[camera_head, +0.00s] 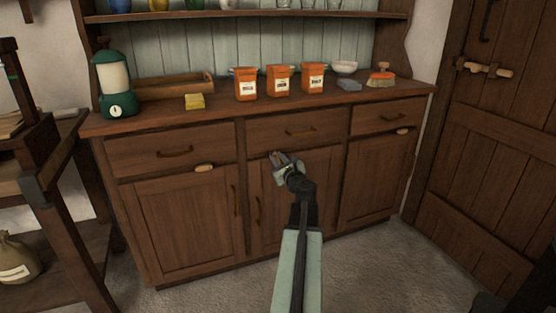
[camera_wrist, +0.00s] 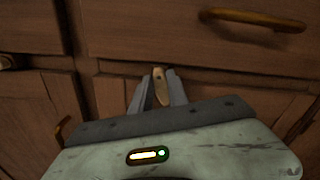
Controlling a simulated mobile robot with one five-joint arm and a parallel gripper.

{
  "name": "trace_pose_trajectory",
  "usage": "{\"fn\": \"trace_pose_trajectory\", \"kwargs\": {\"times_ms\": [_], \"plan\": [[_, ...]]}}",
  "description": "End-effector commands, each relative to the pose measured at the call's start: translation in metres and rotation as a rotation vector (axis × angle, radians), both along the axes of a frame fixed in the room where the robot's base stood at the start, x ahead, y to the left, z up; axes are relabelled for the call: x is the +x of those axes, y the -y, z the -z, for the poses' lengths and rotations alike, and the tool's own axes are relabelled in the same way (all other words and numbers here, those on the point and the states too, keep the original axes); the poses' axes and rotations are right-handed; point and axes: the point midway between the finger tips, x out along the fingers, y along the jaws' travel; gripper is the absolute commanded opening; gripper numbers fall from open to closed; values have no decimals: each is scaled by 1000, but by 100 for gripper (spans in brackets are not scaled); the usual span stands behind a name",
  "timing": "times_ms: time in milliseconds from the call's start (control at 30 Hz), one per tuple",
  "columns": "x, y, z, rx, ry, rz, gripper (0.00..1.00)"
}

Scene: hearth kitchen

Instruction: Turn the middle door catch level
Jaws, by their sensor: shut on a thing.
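The middle door catch (camera_wrist: 160,76) is a small light-wood piece at the top of the middle cupboard door (camera_head: 322,180). In the head view my gripper covers most of the catch. The left door catch (camera_head: 204,168) and the right door catch (camera_head: 402,131) lie about level under their drawers.
The middle drawer's handle (camera_wrist: 255,18) is above and right of my gripper. A dark wooden stand (camera_head: 75,185) is at the left. Floor (camera_head: 375,270) shows clear in front.

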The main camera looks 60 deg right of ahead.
Motion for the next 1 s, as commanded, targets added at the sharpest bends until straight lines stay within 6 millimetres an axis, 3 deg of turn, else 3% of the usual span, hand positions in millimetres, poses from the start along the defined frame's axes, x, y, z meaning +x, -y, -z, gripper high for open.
{"fn": "trace_pose_trajectory", "kwargs": {"times_ms": [1000], "plan": [[-6,4,-3,-766,-570,3,0]]}}
